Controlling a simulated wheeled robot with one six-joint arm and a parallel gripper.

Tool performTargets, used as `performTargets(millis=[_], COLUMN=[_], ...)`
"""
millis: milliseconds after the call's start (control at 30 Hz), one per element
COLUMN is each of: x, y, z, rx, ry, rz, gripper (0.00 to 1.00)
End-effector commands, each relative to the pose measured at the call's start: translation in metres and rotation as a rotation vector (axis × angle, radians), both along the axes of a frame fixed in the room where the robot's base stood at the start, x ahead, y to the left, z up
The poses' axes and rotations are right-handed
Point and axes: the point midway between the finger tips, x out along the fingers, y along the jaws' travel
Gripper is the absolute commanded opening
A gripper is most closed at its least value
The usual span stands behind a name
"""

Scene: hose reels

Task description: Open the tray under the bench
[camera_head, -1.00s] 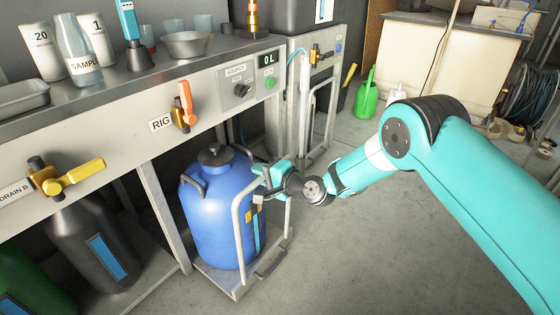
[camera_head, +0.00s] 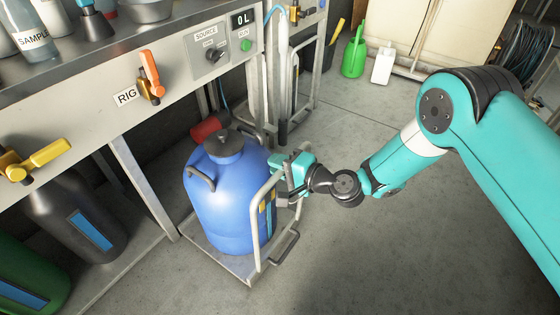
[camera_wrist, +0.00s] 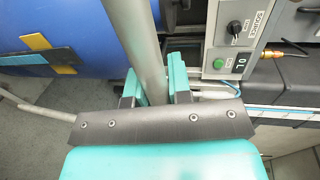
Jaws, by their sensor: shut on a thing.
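The tray (camera_head: 228,266) is a low grey platform with an upright rail frame (camera_head: 255,225) and a small handle (camera_head: 281,252) at its outer edge. It carries a blue drum (camera_head: 224,190) with a dark cap and stands partly out from under the bench (camera_head: 195,70). My gripper (camera_head: 288,174) is at the top of the rail frame, at the drum's right. In the wrist view my gripper (camera_wrist: 155,88) has a finger on each side of a grey bar (camera_wrist: 138,40) of the frame and is shut on it. The blue drum also shows there.
A bench leg (camera_head: 145,190) and a dark container (camera_head: 75,215) stand left of the tray. A red object (camera_head: 206,128) lies behind the drum. A green can (camera_head: 354,55) and white bottle (camera_head: 383,63) stand farther back. The floor (camera_head: 370,250) right of the tray is clear.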

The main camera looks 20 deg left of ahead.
Motion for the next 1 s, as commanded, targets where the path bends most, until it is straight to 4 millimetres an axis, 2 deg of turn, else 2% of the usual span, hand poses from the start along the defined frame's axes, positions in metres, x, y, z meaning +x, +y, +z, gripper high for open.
performTargets(millis=[167,200,300,767,867,1000], x=[-0.001,-0.001,-0.001,0.000,-0.003,-0.011], y=[0.000,0.000,0.000,-0.004,-0.014,-0.040], z=[0.000,0.000,0.000,0.001,0.003,0.009], rx=[0.000,0.000,-0.001,-0.001,-0.003,-0.003], ry=[0.002,0.002,0.002,0.002,0.005,0.009], rz=[0.004,0.003,0.002,-0.001,-0.003,-0.005], gripper=[0.00,0.21,0.44,0.44,0.44,0.44])
